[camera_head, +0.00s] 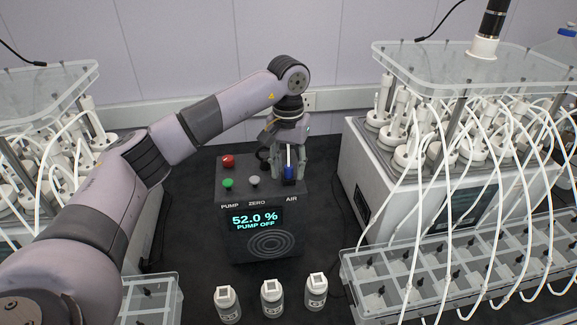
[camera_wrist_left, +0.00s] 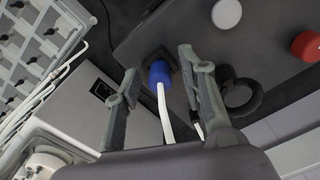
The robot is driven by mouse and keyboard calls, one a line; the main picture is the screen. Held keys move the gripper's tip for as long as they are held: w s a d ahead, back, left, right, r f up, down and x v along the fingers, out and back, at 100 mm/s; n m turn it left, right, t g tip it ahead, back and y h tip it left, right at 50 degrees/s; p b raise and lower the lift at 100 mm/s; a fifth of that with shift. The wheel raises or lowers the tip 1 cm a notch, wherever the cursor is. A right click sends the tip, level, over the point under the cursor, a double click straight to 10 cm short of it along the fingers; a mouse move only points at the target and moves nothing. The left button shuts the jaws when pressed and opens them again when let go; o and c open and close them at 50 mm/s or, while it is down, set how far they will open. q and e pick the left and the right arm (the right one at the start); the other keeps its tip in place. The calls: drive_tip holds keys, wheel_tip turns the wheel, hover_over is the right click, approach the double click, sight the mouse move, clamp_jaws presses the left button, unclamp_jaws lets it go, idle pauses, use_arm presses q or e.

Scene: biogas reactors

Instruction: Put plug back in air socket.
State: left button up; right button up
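The blue plug (camera_head: 289,175) with its white tube stands at the AIR socket on top of the dark pump box (camera_head: 232,211). In the left wrist view the plug (camera_wrist_left: 160,72) sits against the dark square socket (camera_wrist_left: 153,53); I cannot tell how deeply it is seated. My left gripper (camera_head: 288,168) is over the box's right rear part, pointing down. In the left wrist view its two fingers (camera_wrist_left: 158,66) are spread on either side of the plug, with gaps on both sides. My right gripper is not in view.
The box has red (camera_head: 228,161), green (camera_head: 228,183) and white (camera_head: 254,181) buttons; its display (camera_head: 256,219) reads 52.0 % PUMP OFF. Several small bottles (camera_head: 272,299) stand in front. Reactor units with many white tubes flank the box, the right one (camera_head: 376,165) close by.

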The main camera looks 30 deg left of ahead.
sight(288, 166)
use_arm(q)
drive_tip(key=shift+r, duration=0.25)
wheel_tip(288, 166, up, 12)
drive_tip(key=b, duration=0.1)
drive_tip(key=shift+b, duration=0.4)
drive_tip(key=shift+f, duration=0.15)
